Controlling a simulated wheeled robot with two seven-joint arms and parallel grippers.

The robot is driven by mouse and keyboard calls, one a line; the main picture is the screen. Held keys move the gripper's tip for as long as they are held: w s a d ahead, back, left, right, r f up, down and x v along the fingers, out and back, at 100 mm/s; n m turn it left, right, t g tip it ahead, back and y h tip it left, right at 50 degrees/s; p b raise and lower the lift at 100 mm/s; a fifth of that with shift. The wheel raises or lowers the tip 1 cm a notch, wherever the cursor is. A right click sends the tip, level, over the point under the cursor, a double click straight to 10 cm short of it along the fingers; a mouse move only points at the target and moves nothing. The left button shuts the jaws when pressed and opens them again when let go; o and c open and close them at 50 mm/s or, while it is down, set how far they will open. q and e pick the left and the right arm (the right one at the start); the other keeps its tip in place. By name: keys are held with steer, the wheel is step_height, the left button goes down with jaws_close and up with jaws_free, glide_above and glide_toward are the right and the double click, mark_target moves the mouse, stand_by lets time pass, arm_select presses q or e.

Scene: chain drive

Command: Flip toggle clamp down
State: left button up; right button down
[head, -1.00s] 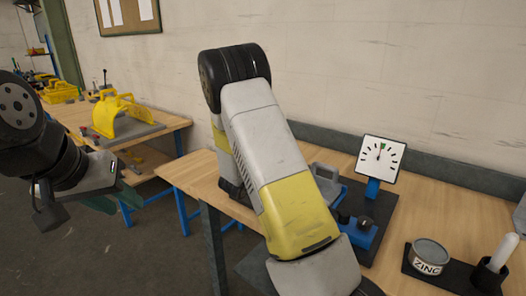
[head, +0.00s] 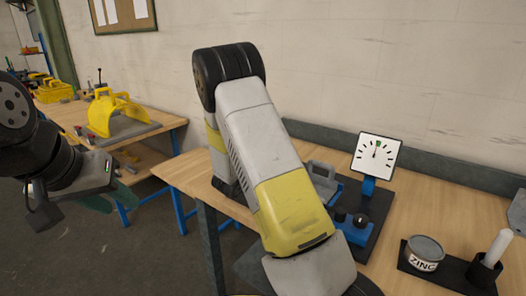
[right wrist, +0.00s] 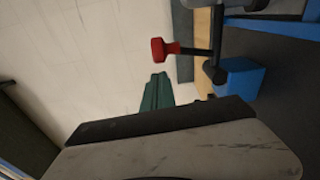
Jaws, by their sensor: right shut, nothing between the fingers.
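In the right wrist view a red-tipped handle (right wrist: 163,50) sticks out sideways from a dark pivot on a blue block (right wrist: 240,78); it looks like the toggle clamp. My right gripper's green fingertips (right wrist: 157,92) are shut and empty, beside and below the red tip in the picture, with a gap visible between them. In the head view my right arm hides its gripper and most of the clamp; a blue fixture (head: 356,236) with dark knobs shows beside the arm. My left gripper (head: 108,200) hangs at the left, away from the benches; its finger opening is unclear.
A white dial gauge (head: 376,152) stands behind the blue fixture on a dark plate. A ZINC tin (head: 425,252) and a white-topped stick (head: 497,249) stand at the right. A yellow handled housing (head: 117,114) sits on the far bench. The wall is close behind.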

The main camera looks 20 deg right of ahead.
steer(key=s+a, duration=0.5)
steer(key=a, duration=0.5)
steer(key=shift+s+d, duration=0.1)
steer(key=shift+d, duration=0.05)
steer(key=s+d+r+m+g+y, duration=0.25)
steer(key=s+d+g, duration=0.25)
steer(key=s, duration=0.4)
steer(key=s+d+r+m+g+y, duration=0.15)
steer(key=s+d+m+g, duration=0.3)
steer(key=s, duration=0.55)
steer(key=s+a+r+m+t+y, duration=0.1)
steer(key=s+a+r+t+y, duration=0.2)
steer(key=s+a+r+y, duration=0.4)
steer(key=s+a+y, duration=0.3)
steer(key=a+y, duration=0.1)
steer(key=shift+s+a+r+m+t+y, duration=0.2)
steer(key=shift+a+r+m+t+y, duration=0.1)
steer(key=shift+a+r+t, duration=0.1)
